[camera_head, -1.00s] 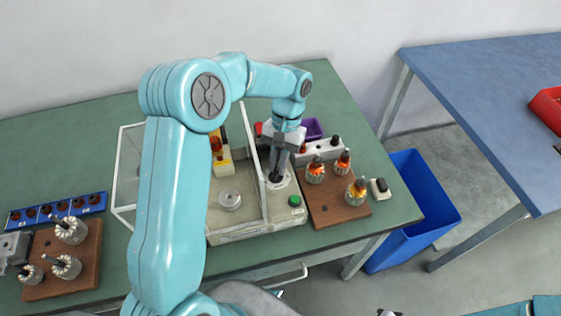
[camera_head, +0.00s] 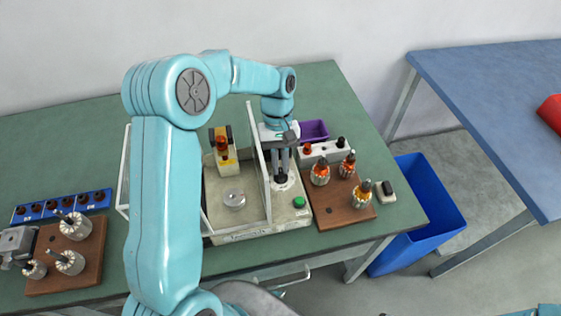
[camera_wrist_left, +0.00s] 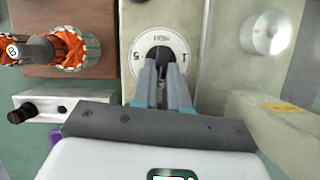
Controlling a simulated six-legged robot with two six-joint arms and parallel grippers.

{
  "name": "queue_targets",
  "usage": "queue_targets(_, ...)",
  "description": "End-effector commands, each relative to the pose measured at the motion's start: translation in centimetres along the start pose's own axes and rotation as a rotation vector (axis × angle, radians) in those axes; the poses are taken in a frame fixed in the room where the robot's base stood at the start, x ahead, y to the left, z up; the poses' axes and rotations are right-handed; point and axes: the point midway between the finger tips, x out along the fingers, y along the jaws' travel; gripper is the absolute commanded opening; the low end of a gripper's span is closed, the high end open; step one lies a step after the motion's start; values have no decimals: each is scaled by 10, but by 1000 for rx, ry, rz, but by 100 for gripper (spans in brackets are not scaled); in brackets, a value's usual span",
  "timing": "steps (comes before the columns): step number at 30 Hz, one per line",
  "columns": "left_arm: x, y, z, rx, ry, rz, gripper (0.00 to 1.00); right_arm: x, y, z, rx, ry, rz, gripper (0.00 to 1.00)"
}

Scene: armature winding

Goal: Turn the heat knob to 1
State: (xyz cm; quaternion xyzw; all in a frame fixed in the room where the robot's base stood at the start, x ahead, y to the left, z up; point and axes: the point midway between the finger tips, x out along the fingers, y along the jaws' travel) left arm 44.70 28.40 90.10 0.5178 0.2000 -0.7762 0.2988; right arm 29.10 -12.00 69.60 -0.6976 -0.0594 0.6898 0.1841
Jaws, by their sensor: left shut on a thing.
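The heat knob is a black knob on a round white dial (camera_wrist_left: 161,51) with printed numbers, seen in the left wrist view; a 5 shows at the left and what looks like a 1 at the right. My left gripper (camera_wrist_left: 162,72) is shut on the black knob (camera_wrist_left: 160,50), and its fingers hide part of it. In the head view the gripper (camera_head: 281,172) reaches straight down onto the knob at the right part of the cream machine (camera_head: 255,231). Which number the knob points at cannot be told. My right gripper is not in view.
A green button (camera_head: 299,202) sits near the dial. A wooden board (camera_head: 332,218) with several wound armatures stands close on the right. A clear-sided guard frame (camera_head: 265,175) rises left of the gripper. A blue bin (camera_head: 425,225) stands beyond the table edge.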

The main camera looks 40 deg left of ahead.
Motion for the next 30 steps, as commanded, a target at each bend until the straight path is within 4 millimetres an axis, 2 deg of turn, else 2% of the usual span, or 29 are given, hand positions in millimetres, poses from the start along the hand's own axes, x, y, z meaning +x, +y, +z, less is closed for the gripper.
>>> queue_targets(10, -2, 0, 0, -1, 1, 2, 0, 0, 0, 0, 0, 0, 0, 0)
queue_targets(11, -2, 0, 0, -1, 1, 2, 20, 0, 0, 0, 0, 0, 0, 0)
queue_targets(12, -2, 0, 0, -1, 2, 2, 33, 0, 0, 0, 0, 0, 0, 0)
queue_targets(13, -1, 0, 0, -1, 1, 2, 39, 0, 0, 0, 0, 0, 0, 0)
queue_targets(23, -3, 0, 0, -1, 2, 2, 39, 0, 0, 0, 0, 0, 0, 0)
queue_targets(26, -14, 1, -1, -1, 3, 3, 39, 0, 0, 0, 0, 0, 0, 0)
queue_targets(30, -46, 1, -1, -2, 5, 5, 39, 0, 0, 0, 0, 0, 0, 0)
